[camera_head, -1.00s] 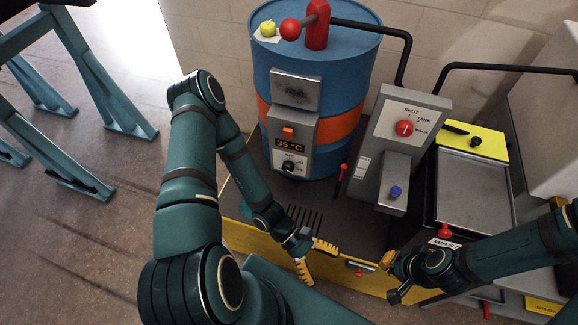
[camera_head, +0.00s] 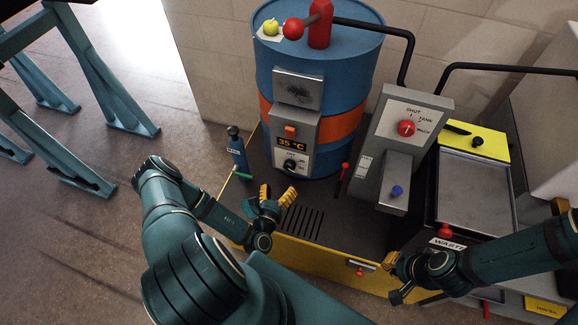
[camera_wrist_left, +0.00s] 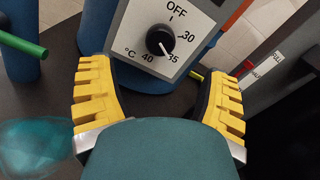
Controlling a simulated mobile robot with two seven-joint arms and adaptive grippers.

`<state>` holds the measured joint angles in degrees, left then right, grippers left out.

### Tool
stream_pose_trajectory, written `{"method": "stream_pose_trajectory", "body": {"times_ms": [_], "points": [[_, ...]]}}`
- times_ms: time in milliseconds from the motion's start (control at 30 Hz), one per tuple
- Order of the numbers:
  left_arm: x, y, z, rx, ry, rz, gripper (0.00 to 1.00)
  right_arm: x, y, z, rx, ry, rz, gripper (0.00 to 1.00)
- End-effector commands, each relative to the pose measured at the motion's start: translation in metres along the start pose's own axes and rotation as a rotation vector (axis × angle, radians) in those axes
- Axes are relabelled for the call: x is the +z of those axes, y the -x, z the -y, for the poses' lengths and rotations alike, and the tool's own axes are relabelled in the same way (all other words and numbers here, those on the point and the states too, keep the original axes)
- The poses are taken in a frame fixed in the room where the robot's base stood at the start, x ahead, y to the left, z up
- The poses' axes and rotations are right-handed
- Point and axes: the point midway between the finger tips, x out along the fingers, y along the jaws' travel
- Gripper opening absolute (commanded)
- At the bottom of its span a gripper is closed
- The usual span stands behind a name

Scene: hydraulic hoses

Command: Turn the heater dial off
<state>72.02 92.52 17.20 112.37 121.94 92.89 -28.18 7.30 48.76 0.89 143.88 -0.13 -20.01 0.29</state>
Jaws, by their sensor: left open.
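The heater dial (camera_head: 290,164) is a black knob on a white plate low on the blue drum's grey control box. In the left wrist view the dial (camera_wrist_left: 160,40) has its white mark pointing down-right, toward 35; OFF is printed at the top. The display (camera_head: 291,143) above it reads 35 °C. My left gripper (camera_head: 276,195) is open and empty, in front of and below the dial. In the wrist view its yellow fingers (camera_wrist_left: 160,85) stand apart, with the dial beyond and between them, untouched. My right gripper (camera_head: 393,279) appears open and empty near the platform's front right.
A blue bottle-like object (camera_head: 237,150) with a green bar (camera_head: 242,174) stands left of the drum (camera_head: 340,75). A red-tipped lever (camera_head: 343,174) and a grey valve panel (camera_head: 412,115) stand to the right. A yellow edge (camera_head: 310,257) borders the platform; dark floor before the drum is clear.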

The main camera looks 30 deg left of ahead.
Motion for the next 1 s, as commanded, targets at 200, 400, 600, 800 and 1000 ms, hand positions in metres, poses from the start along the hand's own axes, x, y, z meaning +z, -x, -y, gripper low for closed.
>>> {"method": "stream_pose_trajectory", "body": {"times_ms": [200,400,600,800,1000], "points": [[-0.001,-0.045,0.001,-0.004,-0.001,0.003,0.77,-0.001,-0.009,-0.003,0.000,0.000,-0.004,0.00],[-0.001,-0.078,0.001,-0.003,-0.001,0.001,0.77,-0.002,-0.014,-0.005,0.000,0.001,-0.007,0.00],[0.000,-0.095,0.001,-0.003,0.000,0.000,0.77,-0.002,-0.017,-0.006,0.000,0.001,-0.009,0.00],[0.000,-0.099,0.001,-0.003,0.001,0.000,0.77,-0.002,-0.017,-0.006,0.000,0.001,-0.010,0.00],[0.000,-0.099,0.001,-0.003,0.001,0.000,0.63,-0.002,-0.017,-0.006,0.000,0.001,-0.010,0.00]]}}
